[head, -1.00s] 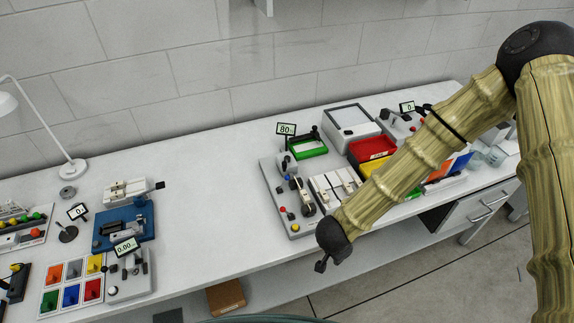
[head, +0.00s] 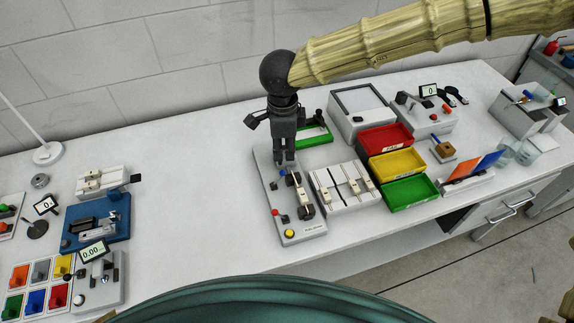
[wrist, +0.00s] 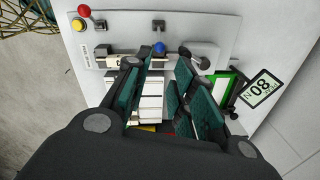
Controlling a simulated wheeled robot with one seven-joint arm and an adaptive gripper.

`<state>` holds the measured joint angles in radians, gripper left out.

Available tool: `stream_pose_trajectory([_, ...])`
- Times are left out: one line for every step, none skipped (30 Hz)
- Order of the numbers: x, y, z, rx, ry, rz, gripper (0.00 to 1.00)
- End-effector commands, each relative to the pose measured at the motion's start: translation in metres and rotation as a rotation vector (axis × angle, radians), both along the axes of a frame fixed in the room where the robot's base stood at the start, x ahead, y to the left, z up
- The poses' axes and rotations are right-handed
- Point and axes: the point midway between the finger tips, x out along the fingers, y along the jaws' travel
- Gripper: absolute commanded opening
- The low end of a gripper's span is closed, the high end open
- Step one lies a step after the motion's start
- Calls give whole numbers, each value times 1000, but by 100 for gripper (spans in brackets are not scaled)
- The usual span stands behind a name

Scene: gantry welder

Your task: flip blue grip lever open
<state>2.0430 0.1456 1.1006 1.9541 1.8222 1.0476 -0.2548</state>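The welder stands on the bench as a light grey plate (head: 268,199) with clamp parts and small knobs; the plate also shows in the wrist view (wrist: 125,22). The blue grip lever shows as a small blue knob (head: 283,173) near the plate's far end, and in the wrist view (wrist: 159,47) just beyond my fingertips, roughly between them. My gripper (head: 285,161) points down over this end of the plate. In the wrist view its fingers (wrist: 160,68) are apart with nothing between them. I cannot tell whether a finger touches the lever.
A red knob (wrist: 84,10) and a yellow button (wrist: 79,24) sit at the plate's other end. An 80 N display (wrist: 263,88) and a green frame (head: 315,136) are close by. A white slotted fixture (head: 343,190) stands right. Bench left of the plate is clear.

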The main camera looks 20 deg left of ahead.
Motion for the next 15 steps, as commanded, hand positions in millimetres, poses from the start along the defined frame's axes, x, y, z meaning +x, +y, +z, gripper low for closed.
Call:
stream_pose_trajectory([-1, 2, 0, 3, 4, -3, 25])
stream_pose_trajectory([-1, 3, 0, 4, 7, -4, 25])
stream_pose_trajectory([-2, 4, -1, 5, 8, -4, 25])
stream_pose_trajectory([-2, 5, -2, 5, 9, -2, 25])
stream_pose_trajectory([-2, 5, -4, 5, 9, -2, 25])
stream_pose_trajectory([-2, 6, -8, 5, 9, -1, 25])
stream_pose_trajectory([-2, 6, -12, 6, 11, -1, 25])
stream_pose_trajectory([-2, 6, -16, 5, 10, -1, 25])
stream_pose_trajectory([-1, 6, -22, 4, 10, -1, 25])
stream_pose_trajectory([-1, 6, -27, 4, 10, 0, 25])
stream_pose_trajectory([-1, 6, -32, 4, 10, 0, 25])
stream_pose_trajectory([-1, 6, -39, 5, 11, 1, 25])
stream_pose_trajectory([0, 6, -43, 4, 10, 0, 25])
stream_pose_trajectory([0, 6, -48, 3, 10, -1, 25])
stream_pose_trajectory([1, 6, -55, 4, 10, -2, 25])
